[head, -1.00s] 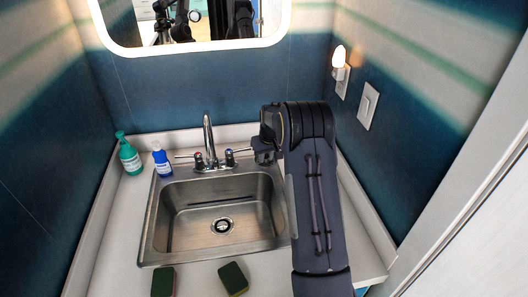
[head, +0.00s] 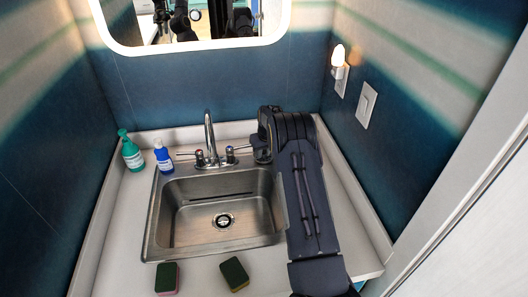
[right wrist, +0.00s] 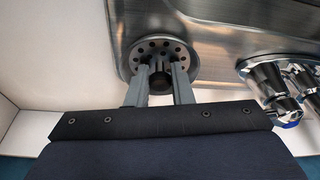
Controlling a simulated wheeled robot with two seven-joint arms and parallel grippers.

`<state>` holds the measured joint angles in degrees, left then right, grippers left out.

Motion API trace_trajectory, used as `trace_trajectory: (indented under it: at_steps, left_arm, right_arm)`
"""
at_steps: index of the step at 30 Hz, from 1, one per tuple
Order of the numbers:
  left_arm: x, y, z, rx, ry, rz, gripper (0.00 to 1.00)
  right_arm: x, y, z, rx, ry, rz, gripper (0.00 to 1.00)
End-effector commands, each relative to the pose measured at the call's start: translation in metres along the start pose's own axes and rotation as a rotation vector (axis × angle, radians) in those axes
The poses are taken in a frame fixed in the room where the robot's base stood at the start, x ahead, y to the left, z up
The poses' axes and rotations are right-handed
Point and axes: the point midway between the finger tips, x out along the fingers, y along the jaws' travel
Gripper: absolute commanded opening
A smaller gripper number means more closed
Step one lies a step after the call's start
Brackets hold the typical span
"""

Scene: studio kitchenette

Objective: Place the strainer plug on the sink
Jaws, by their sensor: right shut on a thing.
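The steel sink (head: 165,215) is set in a white counter, with its basin empty and the drain (head: 223,221) at its bottom. My right gripper (head: 262,153) is at the sink's back right corner, beside the faucet handles. In the right wrist view its two fingers (right wrist: 159,82) are shut on the dark knob of the strainer plug (right wrist: 160,50), a round metal disc with a ring of holes. The plug is over the sink's steel rim near its corner; I cannot tell whether it touches. In the head view the arm hides the plug. My left gripper is not in view.
The faucet (head: 209,140) with two handles stands at the sink's back edge. A green bottle (head: 131,152) and a blue bottle (head: 163,158) stand at the back left. Two sponges (head: 167,278) (head: 234,274) lie on the front counter. A wall closes the right side.

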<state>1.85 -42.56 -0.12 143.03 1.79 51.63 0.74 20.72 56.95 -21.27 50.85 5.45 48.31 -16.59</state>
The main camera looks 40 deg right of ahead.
Motion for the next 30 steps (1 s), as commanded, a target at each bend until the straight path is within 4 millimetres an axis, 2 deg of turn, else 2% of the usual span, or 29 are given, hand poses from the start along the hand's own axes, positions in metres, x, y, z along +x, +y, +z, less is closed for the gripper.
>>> trace_trajectory:
  at_steps: [2,3,8,15,19,20,23,30]
  left_arm:
    - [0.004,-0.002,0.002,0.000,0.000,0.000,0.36]
    - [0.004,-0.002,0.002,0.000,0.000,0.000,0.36]
    - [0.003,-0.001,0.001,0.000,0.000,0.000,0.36]
    - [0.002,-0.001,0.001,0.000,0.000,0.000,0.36]
    - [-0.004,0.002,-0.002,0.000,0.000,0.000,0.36]
    - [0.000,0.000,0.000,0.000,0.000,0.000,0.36]
    - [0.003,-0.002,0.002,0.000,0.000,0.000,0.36]
    - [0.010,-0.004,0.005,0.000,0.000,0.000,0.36]
  right_arm:
    - [0.004,0.000,0.001,0.000,0.000,0.000,0.00]
    - [0.004,0.000,0.001,0.000,0.000,0.000,0.22]
    - [0.003,0.000,0.001,0.000,-0.001,0.000,0.42]
    - [0.003,0.000,0.001,0.000,-0.001,0.000,0.42]
    - [-0.005,0.000,-0.001,0.000,0.000,0.000,0.42]
    - [-0.006,0.000,-0.001,0.000,0.001,0.000,0.42]
    - [-0.022,0.000,-0.001,0.001,0.003,-0.001,0.42]
    - [-0.076,-0.001,-0.001,0.000,0.004,-0.001,0.42]
